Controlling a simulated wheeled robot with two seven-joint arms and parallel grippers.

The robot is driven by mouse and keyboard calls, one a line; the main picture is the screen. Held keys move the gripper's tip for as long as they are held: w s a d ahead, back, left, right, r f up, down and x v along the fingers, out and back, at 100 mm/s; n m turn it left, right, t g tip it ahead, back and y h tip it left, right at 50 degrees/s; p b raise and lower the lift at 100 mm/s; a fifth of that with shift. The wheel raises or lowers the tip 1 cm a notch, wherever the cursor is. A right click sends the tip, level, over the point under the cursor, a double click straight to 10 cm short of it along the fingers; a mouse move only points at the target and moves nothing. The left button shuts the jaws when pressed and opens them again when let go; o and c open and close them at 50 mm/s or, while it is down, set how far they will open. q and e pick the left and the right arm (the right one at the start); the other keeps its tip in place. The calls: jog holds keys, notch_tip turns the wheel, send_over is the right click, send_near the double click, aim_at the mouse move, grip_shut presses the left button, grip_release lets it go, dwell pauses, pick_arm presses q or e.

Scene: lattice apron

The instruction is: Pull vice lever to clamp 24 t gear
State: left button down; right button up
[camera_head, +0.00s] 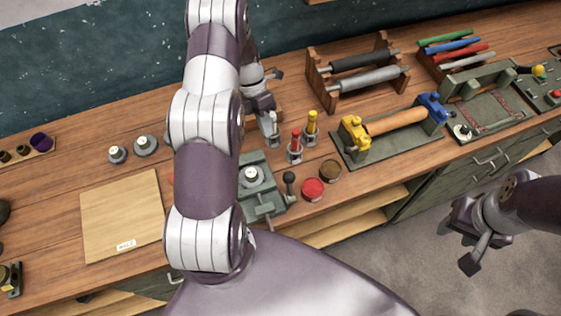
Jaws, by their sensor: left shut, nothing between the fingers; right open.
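The green vice (262,205) stands on the bench just right of my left arm, which hides its left part. A grey gear (252,176) with a pale centre sits on top of the vice. My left gripper (272,138) is shut and empty, behind the vice and apart from the lever. My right gripper (466,248) is open and empty, off the bench's front edge at the right. Whether the jaws touch the gear cannot be told.
Two grey gears (146,145) and a wooden board (122,215) lie left of my arm. Red and yellow-topped tools (312,124), a red tin (313,189) and a brown tin (330,171) stand close right of the vice. A roller fixture (390,150) stands farther right.

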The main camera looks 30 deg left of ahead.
aim_at(290, 186)
pick_arm(q)
jog(key=s+d+f+b, duration=0.4)
jog(key=d+f+b, duration=0.1)
jog(key=d+f, duration=0.2)
jog(key=shift+s+b, duration=0.3)
jog(key=shift+b, duration=0.05)
jog(key=shift+f, duration=0.15)
